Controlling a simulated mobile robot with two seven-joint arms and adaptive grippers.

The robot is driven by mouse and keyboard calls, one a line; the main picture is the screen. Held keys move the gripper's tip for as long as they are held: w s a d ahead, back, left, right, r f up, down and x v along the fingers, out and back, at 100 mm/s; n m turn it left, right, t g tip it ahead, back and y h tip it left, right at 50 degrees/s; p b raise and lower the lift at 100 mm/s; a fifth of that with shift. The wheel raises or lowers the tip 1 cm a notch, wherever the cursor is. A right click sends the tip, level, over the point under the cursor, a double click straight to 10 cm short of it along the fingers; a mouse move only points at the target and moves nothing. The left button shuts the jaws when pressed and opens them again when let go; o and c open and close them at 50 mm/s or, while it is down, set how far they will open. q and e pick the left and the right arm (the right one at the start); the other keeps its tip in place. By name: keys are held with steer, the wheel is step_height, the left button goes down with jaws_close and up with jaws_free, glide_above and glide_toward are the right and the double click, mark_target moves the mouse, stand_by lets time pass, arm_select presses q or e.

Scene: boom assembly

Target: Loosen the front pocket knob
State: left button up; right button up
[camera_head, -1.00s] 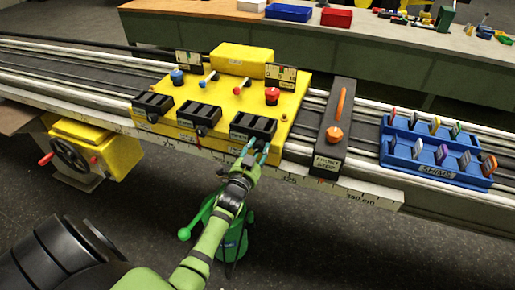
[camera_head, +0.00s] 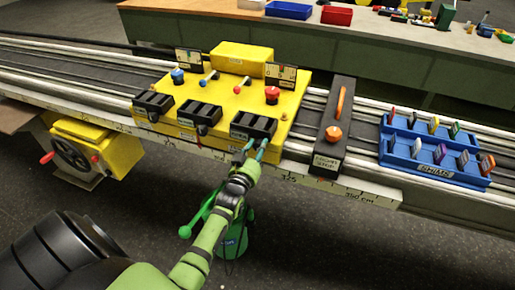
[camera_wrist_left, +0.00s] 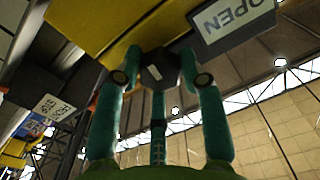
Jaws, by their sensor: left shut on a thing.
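Three black pockets stand along the front of the yellow block: the left one (camera_head: 153,104), the middle one (camera_head: 201,115) and the right one (camera_head: 252,124). My left gripper (camera_head: 255,149) is at the front face of the right pocket. In the left wrist view, its green fingers (camera_wrist_left: 160,78) are shut on a dark, faceted knob (camera_wrist_left: 157,72) with a pale mark on its face. The knob sits under the yellow block's edge, beside a label reading OPEN (camera_wrist_left: 232,18). In the head view the fingers mostly hide the knob. My right gripper is not in view.
A dark bar with an orange lever (camera_head: 336,128) lies right of the yellow block (camera_head: 288,103). A blue shim tray (camera_head: 437,168) is farther right. A yellow handwheel unit (camera_head: 115,150) hangs below the rail at left. A green object (camera_head: 232,240) stands below my arm.

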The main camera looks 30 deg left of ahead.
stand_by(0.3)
arm_select(q)
steer(key=o, duration=1.1)
steer(key=shift+o, duration=0.2)
steer(key=v, duration=1.2)
